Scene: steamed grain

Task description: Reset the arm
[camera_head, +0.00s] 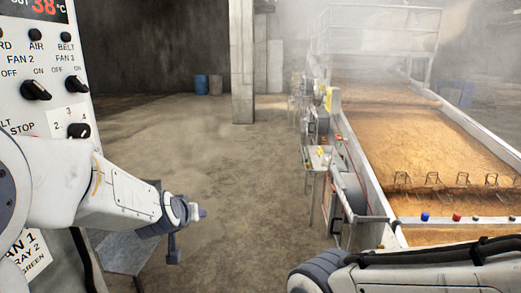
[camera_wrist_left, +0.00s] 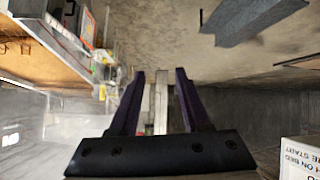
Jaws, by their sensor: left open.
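My left arm comes in from the left in the head view, in front of the control panel (camera_head: 40,75). My left gripper (camera_head: 188,232) hangs in the air over the concrete floor, to the right of the panel. In the left wrist view my left gripper (camera_wrist_left: 159,76) has its two dark fingers apart, with nothing held between them. Of my right arm only a white and grey link (camera_head: 400,278) shows at the bottom right of the head view. Its gripper is out of the picture.
A long grain bed (camera_head: 410,125) with metal rails runs along the right, steam over its far end. A grey metal surface (camera_head: 128,250) stands below my left gripper. A concrete pillar (camera_head: 242,60) and blue barrel (camera_head: 215,85) stand behind. The middle floor is clear.

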